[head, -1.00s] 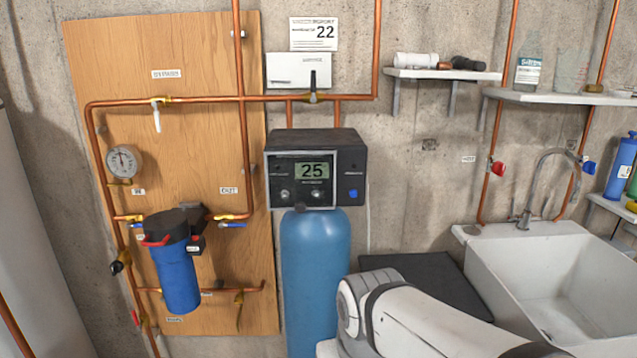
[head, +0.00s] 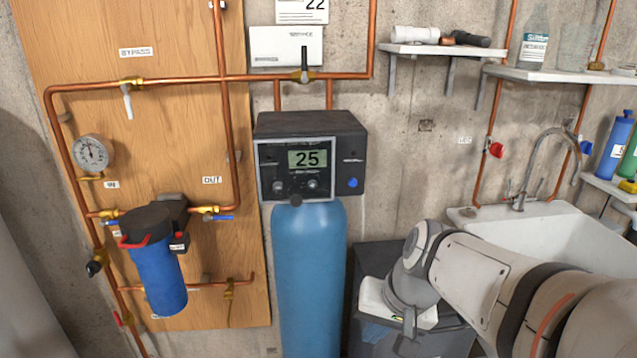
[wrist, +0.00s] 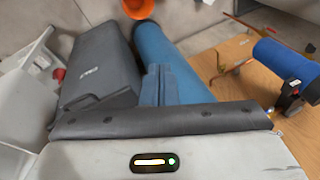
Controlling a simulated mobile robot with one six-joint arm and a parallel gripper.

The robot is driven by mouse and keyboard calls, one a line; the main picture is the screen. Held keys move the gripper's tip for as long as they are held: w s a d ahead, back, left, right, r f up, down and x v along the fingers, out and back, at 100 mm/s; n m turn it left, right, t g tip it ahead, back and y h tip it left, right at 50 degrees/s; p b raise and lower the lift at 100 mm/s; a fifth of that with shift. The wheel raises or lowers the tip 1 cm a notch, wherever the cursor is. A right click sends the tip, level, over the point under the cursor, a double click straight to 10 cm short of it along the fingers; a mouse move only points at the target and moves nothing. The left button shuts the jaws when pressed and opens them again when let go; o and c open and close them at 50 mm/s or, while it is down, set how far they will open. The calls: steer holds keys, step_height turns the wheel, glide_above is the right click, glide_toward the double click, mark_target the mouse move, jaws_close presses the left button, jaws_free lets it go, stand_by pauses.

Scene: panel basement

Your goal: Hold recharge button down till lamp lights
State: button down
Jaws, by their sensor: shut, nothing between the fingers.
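The black control head (head: 310,140) sits on top of the blue tank (head: 310,270), and its display (head: 308,159) reads 25. A round blue button (head: 352,183) is on the right of its face. Two small grey round parts show under the display; I cannot tell whether either is a lamp, and I see no clearly lit lamp. In the wrist view, my gripper (wrist: 158,72) is shut and empty, its fingers in front of the blue tank (wrist: 172,60). In the head view, my arm comes in from the right, with its end low and apart from the button.
A dark bin (head: 375,258) stands right of the tank, beside the white sink (head: 535,235). Copper pipes, a gauge (head: 93,153) and a blue filter (head: 157,270) are on the wooden board at left. A shelf (head: 440,49) hangs above. The space before the control head is clear.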

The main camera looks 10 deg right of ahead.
mark_target(353, 183)
steer(key=w+d+r+m+t+y, duration=0.2)
steer(key=w+r+m, duration=0.3)
steer(key=w, duration=0.4)
steer(key=w+d+r+m+t+y+p, duration=0.1)
steer(key=w+r+m+t+y, duration=0.2)
steer(key=w, duration=0.6)
step_height(353, 183, up, 3)
steer(key=m+t, duration=0.2)
steer(key=shift+w+d+r+m+y, duration=0.2)
steer(key=shift+w+d+m+y, duration=0.1)
steer(key=shift+w+d+m, duration=0.1)
steer(key=shift+w+p, duration=0.85)
steer(key=shift+w, duration=3.55)
steer(key=shift+w, duration=0.1)
steer(key=shift+w, duration=0.3)
steer(key=shift+w+b, duration=0.3)
steer(key=shift+w, duration=0.1)
